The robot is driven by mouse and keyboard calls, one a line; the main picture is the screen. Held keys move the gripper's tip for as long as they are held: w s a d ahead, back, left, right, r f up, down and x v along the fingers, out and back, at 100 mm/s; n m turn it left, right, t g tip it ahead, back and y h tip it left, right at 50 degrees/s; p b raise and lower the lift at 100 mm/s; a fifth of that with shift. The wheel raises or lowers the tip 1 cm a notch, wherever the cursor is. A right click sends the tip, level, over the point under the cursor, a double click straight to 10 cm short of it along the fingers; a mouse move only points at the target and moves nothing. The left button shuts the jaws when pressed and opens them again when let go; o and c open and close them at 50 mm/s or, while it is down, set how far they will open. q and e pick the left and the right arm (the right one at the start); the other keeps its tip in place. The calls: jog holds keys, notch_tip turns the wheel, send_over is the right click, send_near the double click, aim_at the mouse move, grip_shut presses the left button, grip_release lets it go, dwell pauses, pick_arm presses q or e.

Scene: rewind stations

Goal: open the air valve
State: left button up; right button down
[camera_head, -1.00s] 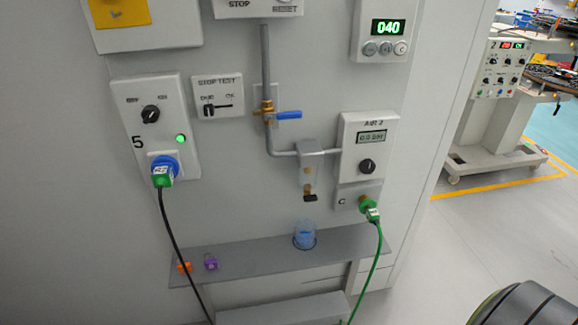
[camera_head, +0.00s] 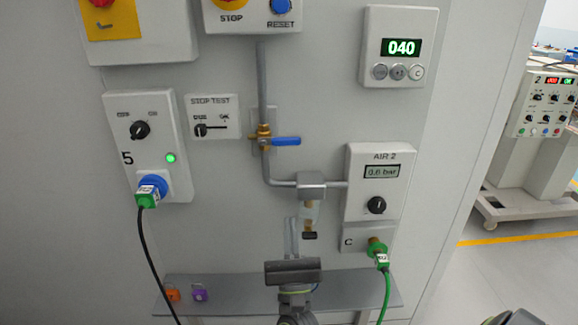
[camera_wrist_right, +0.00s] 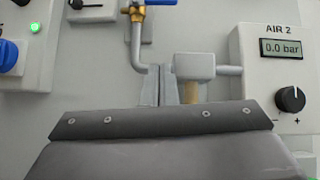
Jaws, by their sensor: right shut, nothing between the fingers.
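The air valve is a brass body (camera_head: 264,137) on a grey vertical pipe, with a blue lever (camera_head: 286,141) pointing right, crosswise to the pipe. The lever also shows at the top of the right wrist view (camera_wrist_right: 160,2), partly cut off. My right gripper (camera_head: 291,222) comes up from below, its fingers pointing up and shut with nothing between them. Its fingertips (camera_wrist_right: 160,72) are below the lever and apart from it, just left of the filter unit (camera_head: 311,187). My left gripper is not in view.
The AIR 2 box (camera_head: 376,185) stands to the right; its display reads 0.0 bar in the wrist view (camera_wrist_right: 281,47). The panel with a green lamp (camera_head: 149,143) is at left. A grey shelf (camera_head: 230,300) below holds an orange and a purple item (camera_head: 200,295).

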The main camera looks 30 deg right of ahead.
jog(key=shift+s+d+r+m+h, duration=0.1)
jog(key=shift+s+r+m+h, duration=0.2)
jog(key=shift+r+m+h, duration=0.35)
jog(key=shift+m, duration=0.25)
jog(key=shift+r, duration=0.1)
jog(key=p, duration=0.7)
send_near(279, 142)
jog(key=w+d+r, duration=0.1)
jog(key=w+d, duration=0.3)
jog(key=d, duration=0.1)
jog(key=shift+s+a+r+p, duration=0.1)
jog(key=shift+r+p, duration=0.2)
jog(key=shift+r, duration=0.2)
jog(key=shift+s+a+r+p, duration=0.1)
jog(key=shift+r+p, duration=0.15)
jog(key=shift+r, duration=0.25)
